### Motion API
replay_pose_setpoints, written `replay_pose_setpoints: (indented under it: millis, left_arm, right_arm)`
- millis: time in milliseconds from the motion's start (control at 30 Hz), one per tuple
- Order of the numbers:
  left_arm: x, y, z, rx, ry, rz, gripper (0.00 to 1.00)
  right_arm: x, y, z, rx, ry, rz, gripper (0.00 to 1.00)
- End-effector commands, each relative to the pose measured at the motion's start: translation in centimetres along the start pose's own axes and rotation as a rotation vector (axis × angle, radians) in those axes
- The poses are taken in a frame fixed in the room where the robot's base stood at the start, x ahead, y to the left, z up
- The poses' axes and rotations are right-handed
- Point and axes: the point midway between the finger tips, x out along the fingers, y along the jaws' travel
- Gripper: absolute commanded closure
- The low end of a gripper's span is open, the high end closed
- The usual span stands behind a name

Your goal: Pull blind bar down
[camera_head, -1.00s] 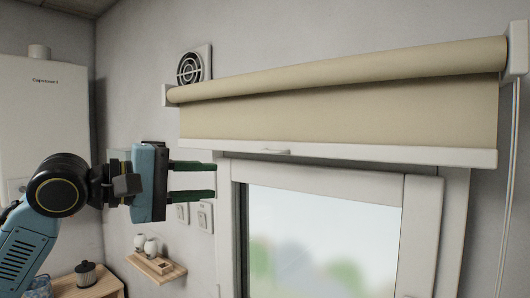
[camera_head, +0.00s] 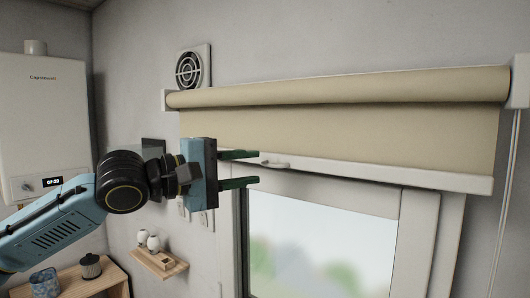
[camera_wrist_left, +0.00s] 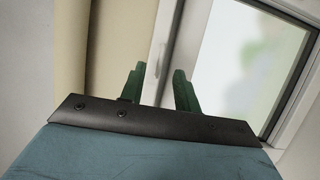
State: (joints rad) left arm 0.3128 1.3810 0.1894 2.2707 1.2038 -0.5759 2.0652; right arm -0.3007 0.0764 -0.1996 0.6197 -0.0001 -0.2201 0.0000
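The blind bar (camera_head: 385,173) is a white strip along the bottom edge of the beige roller blind (camera_head: 340,134), above the window. A small white handle (camera_head: 275,164) sticks out from the bar left of its middle. My left gripper (camera_head: 257,168) is open, its two green fingers apart and pointing right, with the tips just left of the handle. In the left wrist view the open fingers (camera_wrist_left: 157,88) point toward the white bar (camera_wrist_left: 158,50), and the handle shows as a small light piece beyond the gap. Contact cannot be made out. My right gripper is out of view.
The window frame (camera_head: 415,240) lies below the bar. A round vent (camera_head: 191,68) is on the wall behind, and a small wooden shelf (camera_head: 160,264) with white jars is lower left. Pull cords (camera_head: 509,200) hang at the right.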

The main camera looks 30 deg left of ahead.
Motion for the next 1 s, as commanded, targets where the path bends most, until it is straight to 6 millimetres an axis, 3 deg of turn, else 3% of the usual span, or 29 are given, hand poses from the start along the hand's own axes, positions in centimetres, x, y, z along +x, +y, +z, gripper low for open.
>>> replay_pose_setpoints:
  millis: [100,400,900,1000]
  left_arm:
    - [0.9,0.5,0.1,-0.001,-0.002,0.002,0.68]
    - [3.2,0.3,0.1,-0.002,-0.002,0.004,0.68]
    - [4.2,-0.1,0.2,0.003,-0.003,-0.001,0.68]
    - [4.2,-0.1,0.2,0.003,-0.003,-0.001,0.8]
  right_arm:
    - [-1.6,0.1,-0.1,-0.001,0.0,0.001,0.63]
    - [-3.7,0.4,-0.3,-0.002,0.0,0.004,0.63]
    - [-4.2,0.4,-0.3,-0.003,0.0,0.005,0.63]
    - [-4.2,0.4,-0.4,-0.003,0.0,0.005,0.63]
